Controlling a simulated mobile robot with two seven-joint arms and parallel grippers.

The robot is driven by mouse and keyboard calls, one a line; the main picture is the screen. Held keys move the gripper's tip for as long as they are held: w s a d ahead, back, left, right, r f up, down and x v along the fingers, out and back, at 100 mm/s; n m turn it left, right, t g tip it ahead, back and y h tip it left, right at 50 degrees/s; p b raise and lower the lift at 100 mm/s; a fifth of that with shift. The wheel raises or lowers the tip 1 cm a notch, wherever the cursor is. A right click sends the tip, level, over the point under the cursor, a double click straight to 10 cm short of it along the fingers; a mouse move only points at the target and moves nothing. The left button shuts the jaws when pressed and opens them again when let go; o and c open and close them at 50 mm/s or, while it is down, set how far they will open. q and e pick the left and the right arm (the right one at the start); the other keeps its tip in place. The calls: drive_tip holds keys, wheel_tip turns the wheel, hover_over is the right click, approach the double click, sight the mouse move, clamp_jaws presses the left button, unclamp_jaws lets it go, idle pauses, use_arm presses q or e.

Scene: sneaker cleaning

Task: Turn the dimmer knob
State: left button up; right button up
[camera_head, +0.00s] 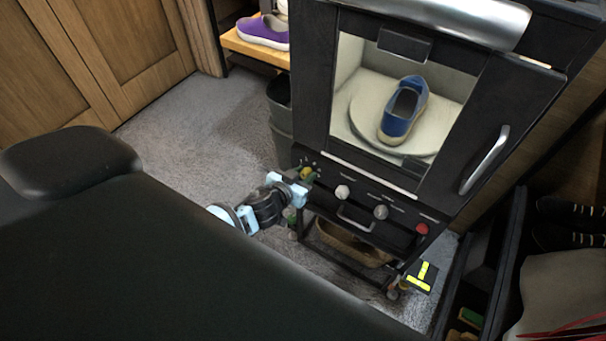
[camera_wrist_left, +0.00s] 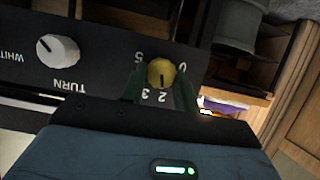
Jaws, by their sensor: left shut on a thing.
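The dimmer knob is the yellow knob (camera_wrist_left: 161,72) on the black control panel, with a number scale printed around it. It has a dark pointer line and shows between my fingers in the left wrist view. In the head view it is a small yellow spot (camera_head: 306,171) at the panel's left end, partly hidden by my gripper. My left gripper (camera_wrist_left: 160,88) has one finger on each side of the knob and is shut on it. In the head view my left gripper (camera_head: 300,181) reaches the panel from the left. My right gripper is not in view.
A white knob marked TURN (camera_wrist_left: 58,50) sits beside the dimmer knob. Further right are a grey knob (camera_head: 381,212) and a red button (camera_head: 422,229). A blue shoe (camera_head: 403,110) stands on a round turntable (camera_head: 362,112) in the booth above. A dark bin (camera_head: 280,105) stands at the left.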

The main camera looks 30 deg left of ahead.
use_arm(q)
drive_tip(key=shift+d+f+m+y+b, duration=0.15)
drive_tip(key=shift+m+y+b, duration=0.2)
drive_tip(key=shift+m+y, duration=0.35)
drive_tip(key=shift+s+d+f+m+y+b, duration=0.15)
drive_tip(key=shift+m+y+b, duration=0.15)
drive_tip(key=shift+m+b, duration=0.45)
drive_tip(key=shift+m+y+b, duration=0.3)
drive_tip(key=shift+m+y, duration=0.1)
drive_tip(key=shift+m, duration=0.25)
drive_tip(key=shift+m+y+b, duration=0.3)
drive_tip(key=shift+m+b, duration=0.1)
drive_tip(key=shift+b, duration=0.05)
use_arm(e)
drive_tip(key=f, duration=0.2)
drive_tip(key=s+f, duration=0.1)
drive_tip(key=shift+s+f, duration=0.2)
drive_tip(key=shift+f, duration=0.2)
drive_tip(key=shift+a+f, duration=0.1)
use_arm(q)
drive_tip(key=o, duration=1)
drive_tip(key=shift+r, duration=0.2)
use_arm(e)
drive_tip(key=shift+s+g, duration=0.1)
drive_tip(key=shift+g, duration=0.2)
use_arm(q)
drive_tip(key=shift+v, duration=3.8)
